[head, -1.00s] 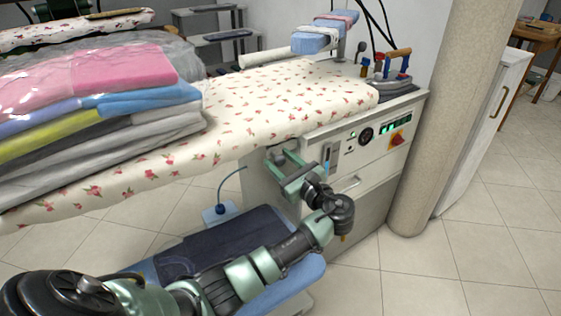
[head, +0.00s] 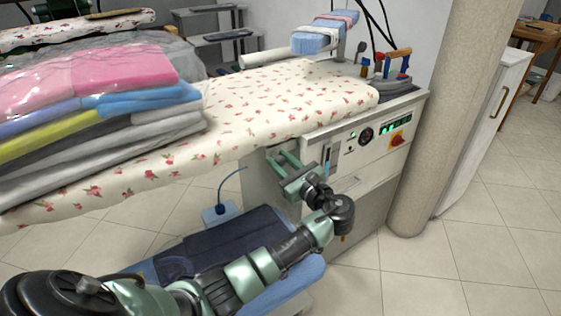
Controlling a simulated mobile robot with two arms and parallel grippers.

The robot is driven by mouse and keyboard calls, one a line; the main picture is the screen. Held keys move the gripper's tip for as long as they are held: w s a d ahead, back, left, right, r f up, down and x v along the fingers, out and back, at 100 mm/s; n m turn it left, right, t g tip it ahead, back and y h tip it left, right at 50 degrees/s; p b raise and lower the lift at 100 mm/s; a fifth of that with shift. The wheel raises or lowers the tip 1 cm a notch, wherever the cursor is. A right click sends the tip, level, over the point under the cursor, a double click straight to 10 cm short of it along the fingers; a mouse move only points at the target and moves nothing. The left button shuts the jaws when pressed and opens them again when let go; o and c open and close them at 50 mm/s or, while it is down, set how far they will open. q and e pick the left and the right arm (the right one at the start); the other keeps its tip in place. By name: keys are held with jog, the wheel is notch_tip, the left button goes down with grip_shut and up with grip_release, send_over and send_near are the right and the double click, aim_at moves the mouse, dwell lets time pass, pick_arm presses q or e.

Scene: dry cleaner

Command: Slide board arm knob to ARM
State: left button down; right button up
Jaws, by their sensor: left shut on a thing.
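My left gripper (head: 280,160) is at the left end of the ironing unit's front panel (head: 345,150), just below the board's edge. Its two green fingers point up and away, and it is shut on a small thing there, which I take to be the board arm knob. The knob is too small and covered to make out, and I cannot read any ARM mark. A narrow upright slot with a blue strip (head: 327,160) is on the panel, right of the gripper. My right gripper is not in view.
The floral board (head: 255,115) overhangs above the gripper, with bagged folded clothes (head: 90,85) on its left. An iron (head: 393,75) stands at the right end. The panel also has a dial (head: 366,135) and a red switch (head: 397,139). A column (head: 440,110) is at the right.

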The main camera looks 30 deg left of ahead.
pick_arm(q)
jog(key=shift+f, duration=0.1)
dwell(0.5)
jog(key=w, duration=0.1)
jog(key=w+d, duration=0.1)
jog(key=w, duration=0.1)
jog(key=shift+d, duration=0.15)
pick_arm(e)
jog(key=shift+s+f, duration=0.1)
pick_arm(q)
jog(key=c, duration=1.1)
grip_release()
jog(key=v, duration=0.8)
jog(key=shift+p, duration=0.4)
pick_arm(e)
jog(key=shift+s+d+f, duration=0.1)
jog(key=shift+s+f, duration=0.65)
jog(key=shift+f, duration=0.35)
